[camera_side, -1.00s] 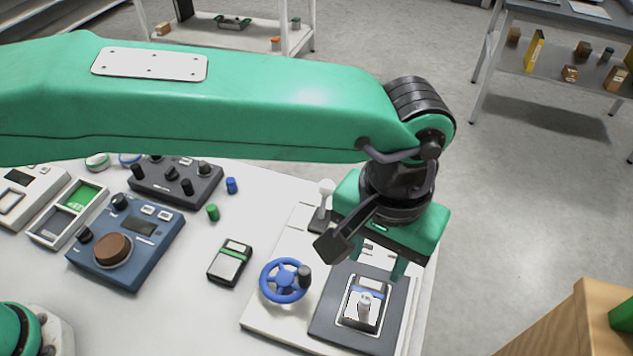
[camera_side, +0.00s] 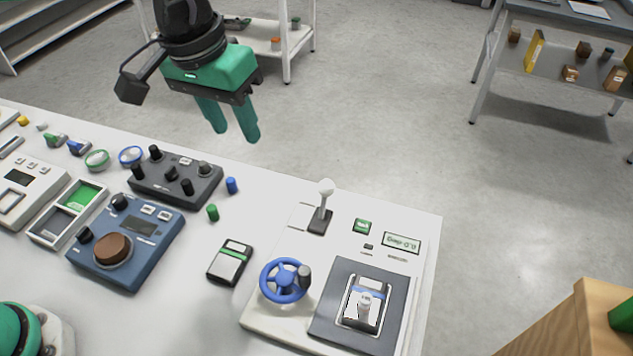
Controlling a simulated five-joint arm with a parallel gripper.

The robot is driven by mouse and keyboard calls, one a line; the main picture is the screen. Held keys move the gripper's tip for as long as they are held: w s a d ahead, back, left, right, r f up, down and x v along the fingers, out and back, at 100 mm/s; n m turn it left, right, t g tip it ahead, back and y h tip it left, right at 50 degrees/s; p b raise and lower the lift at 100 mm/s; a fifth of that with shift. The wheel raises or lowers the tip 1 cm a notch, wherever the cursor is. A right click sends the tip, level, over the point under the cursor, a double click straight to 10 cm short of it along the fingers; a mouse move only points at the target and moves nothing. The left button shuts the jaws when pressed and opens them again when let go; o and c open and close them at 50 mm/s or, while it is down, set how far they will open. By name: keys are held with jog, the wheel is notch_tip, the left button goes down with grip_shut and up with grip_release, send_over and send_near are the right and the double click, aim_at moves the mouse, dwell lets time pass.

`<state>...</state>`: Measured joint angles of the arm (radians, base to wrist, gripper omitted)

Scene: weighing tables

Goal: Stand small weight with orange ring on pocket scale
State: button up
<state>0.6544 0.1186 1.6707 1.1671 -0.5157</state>
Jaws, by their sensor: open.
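A small silvery weight (camera_side: 365,304) stands upright on a pocket scale with a blue band (camera_side: 375,285). That scale sits on a dark square plate at the right end of the table. I cannot make out an orange ring on the weight. A second pocket scale with a green band (camera_side: 237,248) lies left of the blue wheel with nothing on it. My gripper (camera_side: 231,132) is open and empty, high and beyond the table's back edge, well apart from the weight.
A blue handwheel (camera_side: 284,281) and a white-knobbed lever (camera_side: 323,205) stand near the dark plate (camera_side: 392,320). A blue console (camera_side: 125,240), a black knob box (camera_side: 176,180) and a compartment tray (camera_side: 68,212) fill the left.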

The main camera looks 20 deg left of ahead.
jog(key=s+a+r+t, duration=0.1)
jog(key=s+a, duration=0.1)
jog(key=a, duration=0.6)
jog(key=s+a+t, duration=0.1)
jog(key=s+a, duration=0.1)
jog(key=a, duration=0.7)
jog(key=s+a+f+n+t+y, duration=0.1)
jog(key=s+a+f, duration=0.3)
jog(key=s+a, duration=0.5)
jog(key=shift+a+n+t, duration=0.3)
jog(key=shift+a+t, duration=0.1)
jog(key=shift+a, duration=0.1)
jog(key=shift+f, duration=0.1)
